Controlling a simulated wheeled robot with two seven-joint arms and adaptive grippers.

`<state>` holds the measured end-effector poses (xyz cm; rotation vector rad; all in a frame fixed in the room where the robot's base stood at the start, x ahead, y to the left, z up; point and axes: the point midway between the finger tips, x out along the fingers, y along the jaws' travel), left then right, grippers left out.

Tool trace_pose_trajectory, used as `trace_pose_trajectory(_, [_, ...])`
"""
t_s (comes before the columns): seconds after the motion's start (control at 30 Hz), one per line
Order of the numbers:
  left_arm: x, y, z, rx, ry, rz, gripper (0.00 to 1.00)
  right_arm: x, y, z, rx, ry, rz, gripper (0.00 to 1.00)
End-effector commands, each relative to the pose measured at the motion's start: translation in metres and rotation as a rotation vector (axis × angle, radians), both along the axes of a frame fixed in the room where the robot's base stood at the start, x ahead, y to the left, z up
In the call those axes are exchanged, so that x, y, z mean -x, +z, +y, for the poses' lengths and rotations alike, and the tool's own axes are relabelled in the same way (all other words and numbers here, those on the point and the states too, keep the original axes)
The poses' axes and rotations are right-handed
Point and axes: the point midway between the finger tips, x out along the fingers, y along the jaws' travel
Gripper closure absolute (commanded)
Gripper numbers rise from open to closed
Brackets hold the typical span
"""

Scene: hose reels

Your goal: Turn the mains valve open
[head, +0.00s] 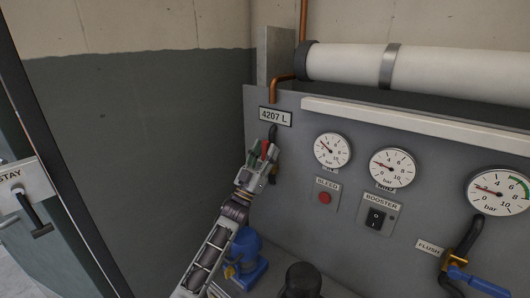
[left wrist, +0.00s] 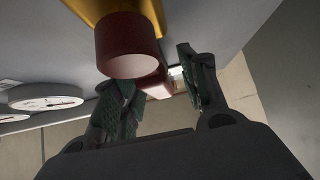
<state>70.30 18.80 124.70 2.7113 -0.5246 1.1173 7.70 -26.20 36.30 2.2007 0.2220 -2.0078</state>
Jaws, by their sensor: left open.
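The mains valve is mostly hidden behind my left gripper in the head view, below the 4207 L plate (head: 275,116). A red part (head: 265,149) of it shows between the fingers. In the left wrist view its brass body (left wrist: 156,14) and a dark red round end (left wrist: 128,45) are close in front, and a red part (left wrist: 155,84) reaches toward the gap between the fingers. My left gripper (head: 264,148) is open, with its fingers around or beside this red part; I cannot tell whether they touch it. It also shows in the left wrist view (left wrist: 160,95). My right gripper is not in view.
Pressure gauges (head: 391,167), a red bleed button (head: 325,197) and a booster switch (head: 376,217) are on the grey panel. A blue-handled flush valve (head: 478,282) is at lower right. A blue pump-like unit (head: 247,262) stands below my gripper. A door (head: 45,215) is at left.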

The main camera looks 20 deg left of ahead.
Motion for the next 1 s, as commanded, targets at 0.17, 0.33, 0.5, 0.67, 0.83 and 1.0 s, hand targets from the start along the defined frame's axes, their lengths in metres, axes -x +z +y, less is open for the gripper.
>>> trace_pose_trajectory(0.17, [0.001,-0.001,0.000,-0.001,0.000,-0.001,0.57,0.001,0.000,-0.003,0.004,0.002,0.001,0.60])
trace_pose_trajectory(0.33, [0.004,-0.005,0.002,-0.001,0.001,0.001,0.57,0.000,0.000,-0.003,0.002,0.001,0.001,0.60])
trace_pose_trajectory(0.5, [0.013,-0.015,0.005,-0.002,0.000,0.000,0.57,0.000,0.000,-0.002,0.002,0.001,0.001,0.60])
trace_pose_trajectory(0.67, [0.024,-0.026,0.009,-0.001,0.001,0.002,0.57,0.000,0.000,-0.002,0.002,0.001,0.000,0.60])
trace_pose_trajectory(0.83, [0.036,-0.040,0.014,-0.001,0.000,0.003,0.57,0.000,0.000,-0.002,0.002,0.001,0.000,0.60])
trace_pose_trajectory(1.0, [0.048,-0.052,0.019,0.000,0.000,0.001,0.57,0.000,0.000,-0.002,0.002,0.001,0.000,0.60])
